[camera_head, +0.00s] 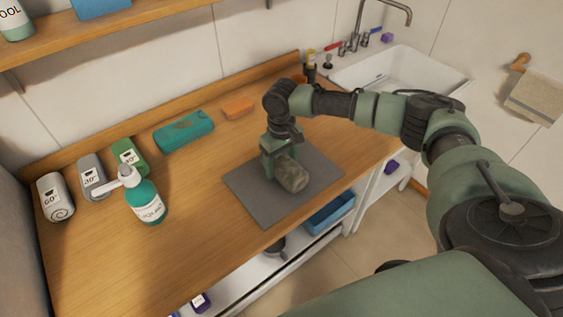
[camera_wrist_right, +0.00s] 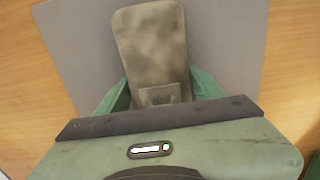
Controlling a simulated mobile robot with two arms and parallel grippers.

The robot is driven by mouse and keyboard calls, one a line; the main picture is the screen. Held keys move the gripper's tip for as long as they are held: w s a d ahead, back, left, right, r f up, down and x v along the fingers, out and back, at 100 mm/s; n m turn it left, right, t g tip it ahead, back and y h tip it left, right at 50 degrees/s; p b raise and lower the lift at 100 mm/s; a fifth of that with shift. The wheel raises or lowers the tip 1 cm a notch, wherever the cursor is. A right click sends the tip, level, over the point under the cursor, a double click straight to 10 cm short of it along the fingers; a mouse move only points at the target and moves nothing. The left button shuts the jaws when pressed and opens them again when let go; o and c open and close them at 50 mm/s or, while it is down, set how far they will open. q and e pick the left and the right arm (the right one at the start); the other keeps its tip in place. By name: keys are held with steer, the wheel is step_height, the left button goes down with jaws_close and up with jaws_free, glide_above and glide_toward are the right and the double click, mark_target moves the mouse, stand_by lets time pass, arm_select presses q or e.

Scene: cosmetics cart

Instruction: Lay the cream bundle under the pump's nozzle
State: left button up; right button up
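The bundle (camera_head: 291,175) is a mottled grey-beige roll over the dark grey mat (camera_head: 261,208). My right gripper (camera_head: 276,163) comes down on its far end. In the right wrist view, its green fingers (camera_wrist_right: 160,92) meet both sides of the bundle (camera_wrist_right: 151,45), so it looks shut on it. I cannot tell whether the bundle touches the mat. The pump bottle (camera_head: 149,204) is teal with a white head and stands upright to the left. Its white nozzle (camera_head: 105,189) points left. The bundle is well away from it. My left gripper is not in view.
A teal case (camera_head: 184,132) and an orange block (camera_head: 238,107) lie at the back. The wooden counter (camera_head: 205,207) is clear between pump and mat. A sink (camera_head: 398,75) is at right.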

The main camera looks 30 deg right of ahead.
steer(key=o, duration=0.3)
steer(key=shift+r, duration=0.15)
